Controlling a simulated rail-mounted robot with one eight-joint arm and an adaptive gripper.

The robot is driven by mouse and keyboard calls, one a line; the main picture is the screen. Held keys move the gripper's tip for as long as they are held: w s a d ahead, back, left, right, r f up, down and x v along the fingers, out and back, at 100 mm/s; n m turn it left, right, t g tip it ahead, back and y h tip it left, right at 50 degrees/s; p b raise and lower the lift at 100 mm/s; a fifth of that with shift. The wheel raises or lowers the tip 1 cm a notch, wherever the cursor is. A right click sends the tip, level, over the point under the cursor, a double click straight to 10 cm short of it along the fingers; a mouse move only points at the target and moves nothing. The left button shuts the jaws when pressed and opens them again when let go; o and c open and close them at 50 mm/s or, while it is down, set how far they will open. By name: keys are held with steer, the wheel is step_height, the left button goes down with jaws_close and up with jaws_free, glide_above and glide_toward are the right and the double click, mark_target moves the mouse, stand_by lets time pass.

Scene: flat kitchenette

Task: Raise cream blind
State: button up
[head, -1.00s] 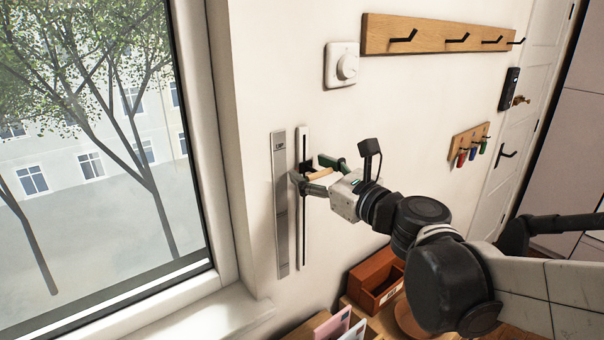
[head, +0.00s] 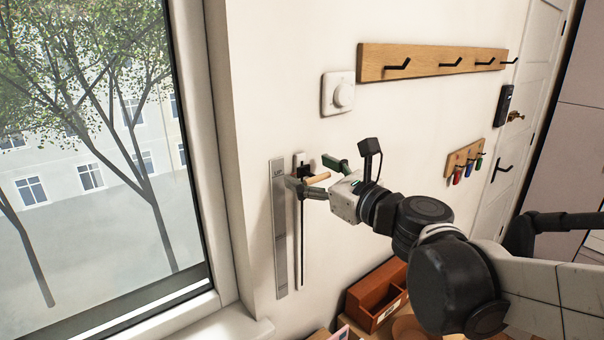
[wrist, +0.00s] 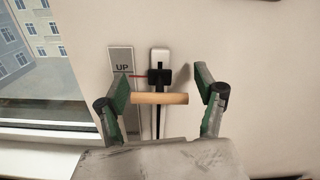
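A tan wooden bar handle (head: 317,179) sticks out from a black slider (wrist: 160,77) on a narrow vertical wall track (head: 300,250). The slider is close to the track's white top end. A metal plate marked UP (head: 279,235) is just left of the track; in the wrist view a red pointer runs from the slider to it. My gripper (head: 308,171) has its fingers apart, one on each side of the bar. In the wrist view the left finger is very near the bar's left end; contact is unclear. No cream blind shows in the visible part of the window (head: 95,150).
A white dial (head: 338,94) and a wooden hook rail (head: 430,61) are on the wall above right. A small key rack (head: 463,160) and a door (head: 525,110) are further right. A brown wooden box (head: 376,296) is below. The wall around the track is clear.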

steer(key=shift+w+a+f, duration=0.1)
steer(key=shift+w, duration=0.1)
steer(key=v, duration=1.2)
stand_by(0.4)
steer(key=s+f+n+g+h+b, duration=0.2)
steer(key=s+f+n+g+b, duration=0.1)
steer(key=f+n, duration=0.5)
steer(key=s+f+n+g+h+b, duration=0.2)
steer(key=s+f+n+b, duration=0.15)
steer(key=f+n, duration=0.45)
steer(key=s+d+f+n+g+h+b, duration=0.2)
steer(key=s+d+f+n+h+b, duration=0.2)
steer(key=d+f+n, duration=0.5)
step_height(320, 180, down, 4)
steer(key=n+h+b, duration=0.1)
steer(key=h+b, duration=0.1)
steer(key=shift+s+n+g+h, duration=0.2)
steer(key=shift+n+g+h, duration=0.1)
